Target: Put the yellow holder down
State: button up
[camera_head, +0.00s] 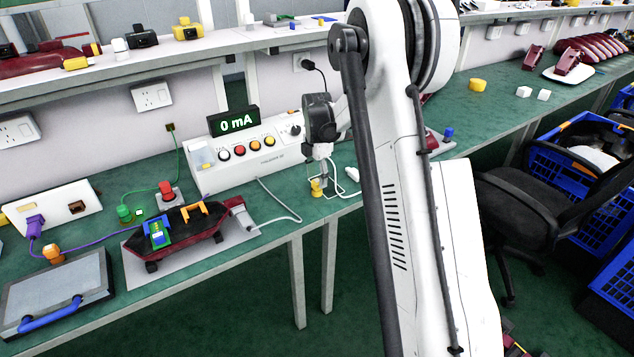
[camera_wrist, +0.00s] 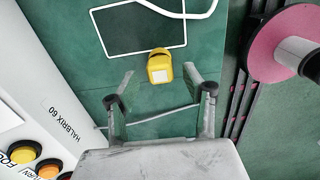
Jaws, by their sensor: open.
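The yellow holder (camera_head: 316,187) stands on the green bench near its front edge, below my gripper (camera_head: 321,172). In the wrist view the holder (camera_wrist: 166,62) has a pale square on its face and touches or overlaps the lower edge of a white-outlined dark rectangle (camera_wrist: 140,28) on the bench. My gripper (camera_wrist: 158,74) is open, its two fingers on either side of the holder with a visible gap at each side. I cannot tell the exact height of the fingertips over the bench.
A white test box (camera_head: 245,155) reading 0 mA stands left of my gripper. A white cable (camera_head: 280,205) runs beside the holder. A tail lamp (camera_head: 185,225) on a grey plate lies further left. A pink reel (camera_wrist: 285,45) shows right in the wrist view.

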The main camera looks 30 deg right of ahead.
aim_at(317, 180)
notch_tip(317, 180, up, 9)
jog(key=s+a+r+m+t, duration=0.2)
jog(key=s+a+r+m, duration=0.2)
jog(key=s+a+r, duration=0.4)
jog(key=s+a+r+m+t, duration=0.2)
jog(key=s+a+r+m, duration=0.3)
jog(key=s+r, duration=0.3)
jog(key=s+a+f+m+t, duration=0.1)
jog(key=s+a+f+m, duration=0.1)
jog(key=s+m, duration=0.3)
jog(key=s+a+f+m+t, duration=0.2)
jog(key=s+a+m, duration=0.2)
jog(key=s, duration=1)
jog(key=shift+a+m+p, duration=0.4)
jog(key=shift+a, duration=0.4)
